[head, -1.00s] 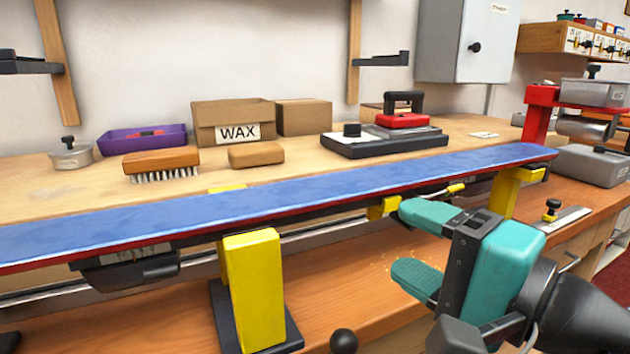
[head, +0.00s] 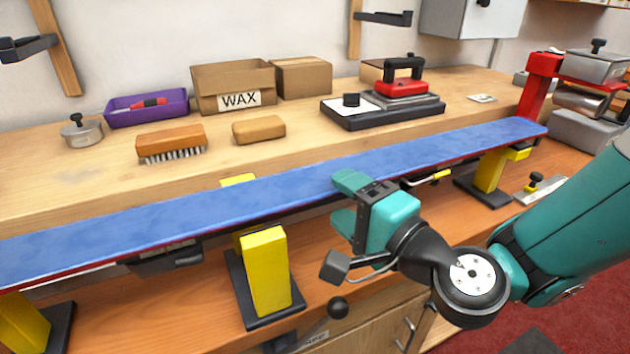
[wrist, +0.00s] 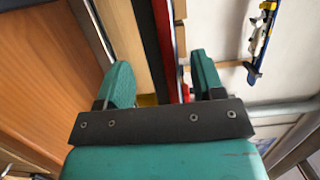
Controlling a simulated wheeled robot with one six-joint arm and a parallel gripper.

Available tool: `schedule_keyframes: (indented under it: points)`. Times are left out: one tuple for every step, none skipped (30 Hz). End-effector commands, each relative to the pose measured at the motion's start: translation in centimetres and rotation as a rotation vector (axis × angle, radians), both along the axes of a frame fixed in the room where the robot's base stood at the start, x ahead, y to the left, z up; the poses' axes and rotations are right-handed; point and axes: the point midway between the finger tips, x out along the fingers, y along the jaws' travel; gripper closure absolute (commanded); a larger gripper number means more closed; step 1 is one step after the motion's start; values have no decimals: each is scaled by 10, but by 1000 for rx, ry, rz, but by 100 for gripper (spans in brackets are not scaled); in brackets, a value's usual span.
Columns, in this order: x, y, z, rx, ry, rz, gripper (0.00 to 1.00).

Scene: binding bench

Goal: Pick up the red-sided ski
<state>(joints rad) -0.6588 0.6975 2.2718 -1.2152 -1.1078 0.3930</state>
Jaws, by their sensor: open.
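The red-sided ski (head: 260,196) lies base up across yellow supports. Its long blue base faces upward and a thin red side shows along its near edge. My gripper (head: 346,202) is open at the ski's near edge, right of the middle support. Its upper finger overlaps the blue base in the head view, and its lower finger sits below the edge. In the wrist view my gripper (wrist: 160,82) has its fingers apart, with the ski's red side (wrist: 183,48) and a black strip between them, the red nearer the right finger. Contact cannot be told.
Yellow supports stand under the ski, one (head: 266,270) in the middle and one (head: 490,172) at right. A black knob (head: 338,307) stands at the bench front. Behind are a brush (head: 171,138), a WAX box (head: 233,85) and a red iron (head: 402,85).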

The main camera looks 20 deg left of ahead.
Motion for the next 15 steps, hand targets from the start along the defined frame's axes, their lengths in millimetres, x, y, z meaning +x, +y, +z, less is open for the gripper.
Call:
schedule_keyframes:
  points:
    - [2,6,8,-2,1,3,38]
    - [4,10,9,-2,1,3,38]
    - [6,14,9,-2,2,3,38]
    - [8,17,10,-1,2,3,38]
    - [9,20,9,-1,2,2,38]
    - [12,23,10,0,2,1,38]
    - [13,26,9,-1,3,1,38]
    - [14,28,8,0,1,1,38]
    - [15,30,7,-2,1,2,38]
    - [16,32,6,-2,1,2,38]
    - [17,33,6,-1,0,2,38]
    - [17,34,5,-1,0,1,38]
    - [17,35,4,0,1,1,38]
    - [18,35,3,0,1,1,38]
    - [18,36,3,0,1,1,38]
